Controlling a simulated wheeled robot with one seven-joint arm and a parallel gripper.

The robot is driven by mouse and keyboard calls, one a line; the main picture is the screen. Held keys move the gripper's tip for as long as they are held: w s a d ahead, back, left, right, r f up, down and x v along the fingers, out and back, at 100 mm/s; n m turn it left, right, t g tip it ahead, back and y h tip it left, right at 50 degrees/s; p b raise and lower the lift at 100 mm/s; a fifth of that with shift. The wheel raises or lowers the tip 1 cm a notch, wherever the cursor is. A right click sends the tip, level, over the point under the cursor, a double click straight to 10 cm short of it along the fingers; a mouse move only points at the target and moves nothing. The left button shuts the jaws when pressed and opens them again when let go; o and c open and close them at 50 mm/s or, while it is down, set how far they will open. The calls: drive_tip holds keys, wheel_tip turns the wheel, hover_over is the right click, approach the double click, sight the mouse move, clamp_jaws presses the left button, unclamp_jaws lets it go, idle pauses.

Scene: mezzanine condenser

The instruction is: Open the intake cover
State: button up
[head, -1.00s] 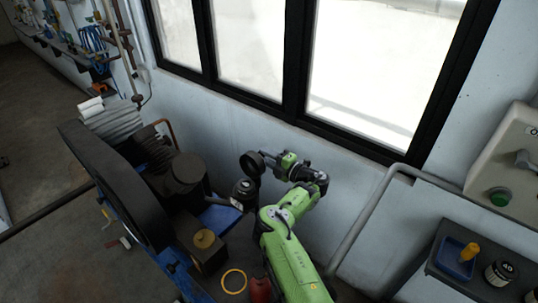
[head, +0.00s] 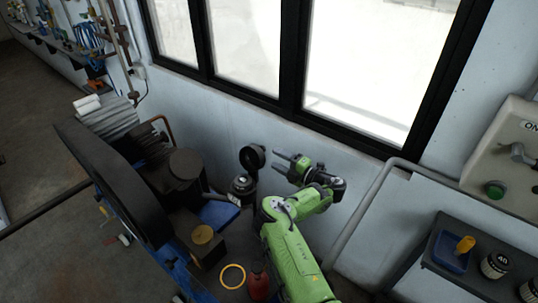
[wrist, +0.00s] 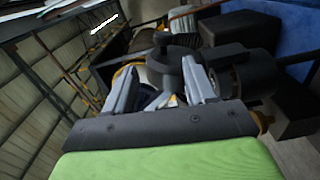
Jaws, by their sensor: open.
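The intake cover (head: 252,157) is a round black cap on the compressor. It stands tipped up on edge above the dark intake canister (head: 243,188), its round face turned toward my gripper. The canister's top shows below it. My gripper (head: 279,165) is to the right of the cover, open and empty, with its two grey fingers pointing left at it. There is a gap between the fingertips and the cover. In the wrist view my gripper (wrist: 160,72) shows its two fingers apart, with dark compressor parts beyond them; I cannot tell the cover apart there.
The compressor's large black belt guard (head: 115,185) stands on the left. A yellow ring (head: 232,277) and a red container (head: 259,286) are below my arm. The wall and window are behind. A shelf with a blue tray (head: 447,252) and jars is at right.

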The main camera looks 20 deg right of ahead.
drive_tip(key=shift+s+d, duration=0.2)
drive_tip(key=shift+s, duration=0.2)
